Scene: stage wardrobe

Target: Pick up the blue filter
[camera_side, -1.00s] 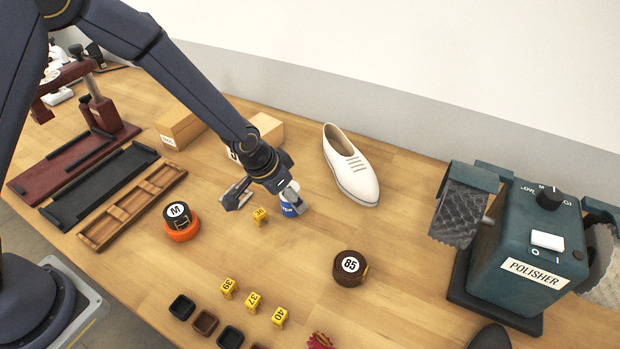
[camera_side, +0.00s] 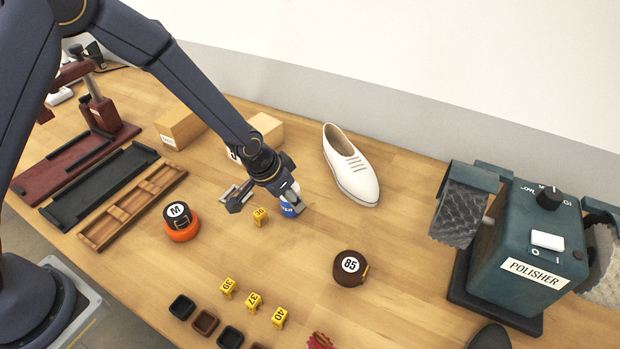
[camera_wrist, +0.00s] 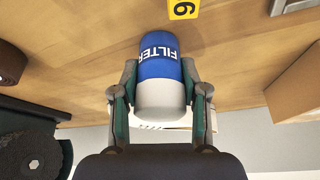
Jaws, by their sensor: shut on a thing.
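The blue filter is a short canister with a blue band lettered FILTER and a white or grey body. In the side view, part of the blue filter (camera_side: 289,209) shows beneath my gripper (camera_side: 291,197); the rest is hidden by the fingers. In the wrist view, the filter (camera_wrist: 160,62) sits between the two fingers of my gripper (camera_wrist: 160,80), one finger along each side. My gripper is shut on it. I cannot tell whether the filter touches the table.
A yellow marker (camera_side: 260,217) lettered 36 stands just left of the filter. A white shoe (camera_side: 352,170) lies to the right and behind. An orange and black tape M (camera_side: 180,222) is at left, a brown tape 85 (camera_side: 350,269) in front right. The polisher (camera_side: 530,245) stands far right.

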